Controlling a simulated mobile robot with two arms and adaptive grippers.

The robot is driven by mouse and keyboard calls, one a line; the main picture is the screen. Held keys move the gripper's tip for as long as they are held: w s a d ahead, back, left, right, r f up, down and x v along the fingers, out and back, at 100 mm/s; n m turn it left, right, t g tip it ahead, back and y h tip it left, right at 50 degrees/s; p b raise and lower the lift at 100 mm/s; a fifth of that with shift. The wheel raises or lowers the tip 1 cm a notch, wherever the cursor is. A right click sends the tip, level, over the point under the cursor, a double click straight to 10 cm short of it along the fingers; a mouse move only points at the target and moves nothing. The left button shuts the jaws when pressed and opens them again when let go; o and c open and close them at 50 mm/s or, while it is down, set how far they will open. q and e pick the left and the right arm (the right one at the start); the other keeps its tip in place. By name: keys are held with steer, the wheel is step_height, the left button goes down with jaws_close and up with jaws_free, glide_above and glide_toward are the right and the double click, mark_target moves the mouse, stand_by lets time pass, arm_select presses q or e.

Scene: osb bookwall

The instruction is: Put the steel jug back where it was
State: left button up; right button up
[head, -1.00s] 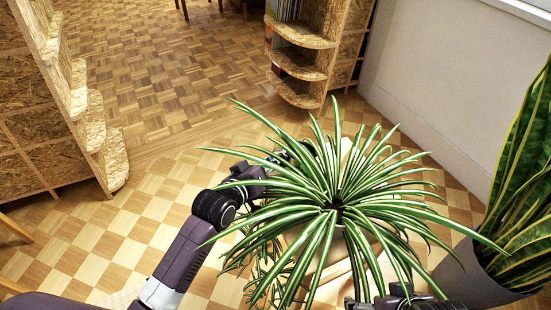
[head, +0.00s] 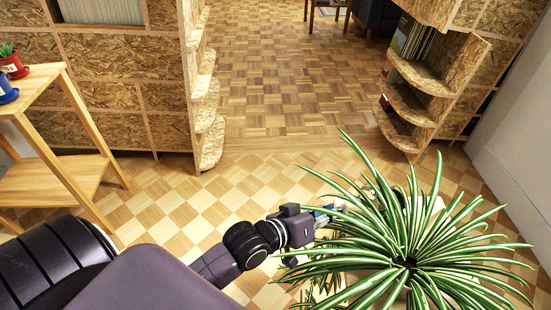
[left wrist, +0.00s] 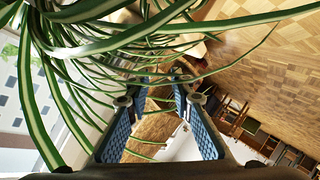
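I see no steel jug in either view. My left gripper (head: 325,213) is at the left side of a large spider plant (head: 405,255) in the head view, partly covered by its striped leaves. In the left wrist view my left gripper (left wrist: 163,82) has its two blue-padded fingers apart, with no jug between them. Thin leaves cross in front of and between the fingers. My right gripper is out of view.
A wooden stand (head: 62,172) at the left holds small plants in a red pot (head: 14,70) and a blue pot (head: 7,92). Chipboard shelves (head: 120,90) stand behind it, and more shelves (head: 425,90) stand at the right. The parquet floor (head: 270,110) between them is clear.

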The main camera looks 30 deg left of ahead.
arm_select(q)
steer(key=s+a+f+m+g+y, duration=0.1)
steer(key=s+a+f+g, duration=0.1)
steer(key=s, duration=0.5)
steer(key=s+a+f+m+g+y, duration=0.2)
steer(key=s+a+f+g, duration=0.1)
steer(key=s+f, duration=0.3)
steer(key=s+a+f+m+g+y, duration=0.2)
steer(key=s+a+f+g, duration=0.1)
steer(key=s, duration=0.5)
steer(key=shift+s+f+g, duration=0.2)
steer(key=shift+f+g, duration=0.4)
steer(key=shift+f, duration=0.3)
